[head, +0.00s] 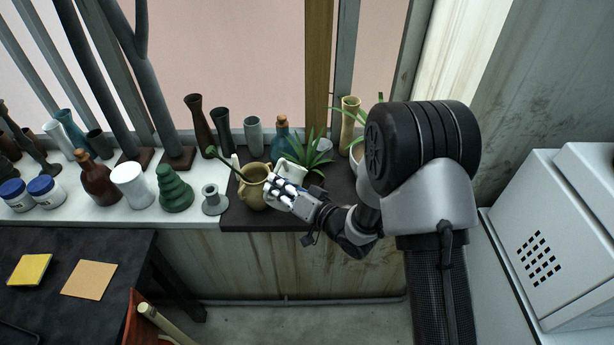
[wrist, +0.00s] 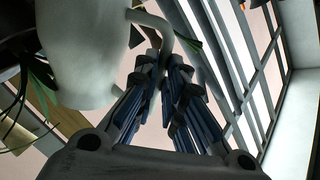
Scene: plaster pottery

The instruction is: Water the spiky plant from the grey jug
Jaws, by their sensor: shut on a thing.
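The pale grey jug (head: 291,171) is over the dark section of the shelf, partly hidden by my gripper (head: 281,190). In the wrist view the jug's rounded body (wrist: 85,50) fills the upper left, with its curved handle at the fingertips. My gripper (wrist: 165,72) is shut on that handle. The spiky plant (head: 309,154), with long thin green leaves, is just behind and to the right of the jug in the head view. Some narrow leaves (wrist: 22,92) show left of the jug in the wrist view. The jug's tilt and whether it touches the shelf are unclear.
A beige two-handled pot (head: 252,188) with a green-tipped stick stands close left of my gripper. A teal bottle (head: 283,136) and a tan vase (head: 349,122) stand behind. A grey candle holder (head: 214,201) and several other pots crowd the white shelf at left.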

